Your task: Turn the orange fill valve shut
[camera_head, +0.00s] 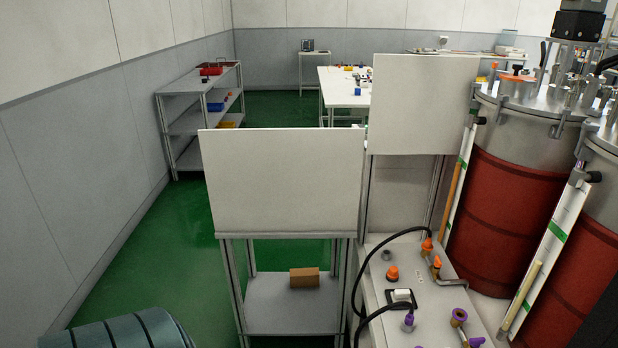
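Orange fittings stand on a white bench panel (428,297) at the lower right. An orange cone-shaped fitting (392,272) stands upright there. Another orange fitting (427,246) sits at the end of a black hose, and an orange piece (437,262) lies just below it beside a bent metal pipe or lever (438,275). Which of these is the fill valve, and whether it is open or shut, is too small to tell. Neither gripper is in view. A dark ribbed rounded shape, possibly part of my arm, fills the bottom left corner.
Purple fittings (459,316) and black hoses (357,290) share the panel. Large red drums (509,205) stand close on the right. A white upright board (283,180) on a metal stand blocks the middle. Green floor (140,270) is clear on the left.

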